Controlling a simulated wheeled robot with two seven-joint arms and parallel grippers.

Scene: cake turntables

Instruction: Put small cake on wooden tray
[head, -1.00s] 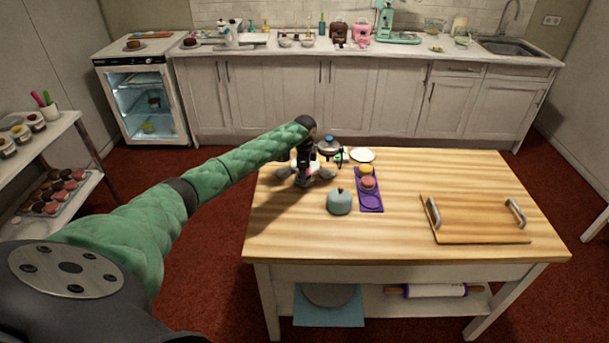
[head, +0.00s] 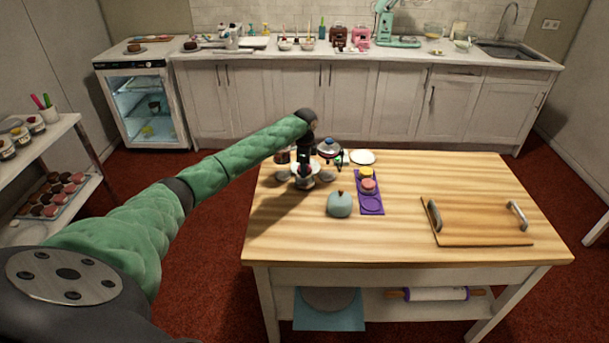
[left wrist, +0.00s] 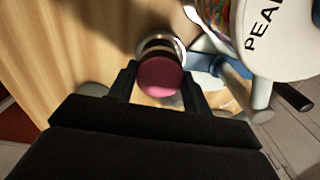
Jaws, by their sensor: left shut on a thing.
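My left gripper (head: 305,172) is over the back left of the table, pointing down. In the left wrist view its two fingers (left wrist: 158,88) are shut on a small cake (left wrist: 160,75) with a dark pink, rounded top. A shiny round rim shows just beyond the cake; I cannot tell whether they touch. In the head view the held cake is too small and covered to make out clearly. The wooden tray (head: 475,222), with two metal handles, lies at the table's right, bare and well apart from the gripper. My right gripper is not in view.
The front of the table (head: 330,240) is clear.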

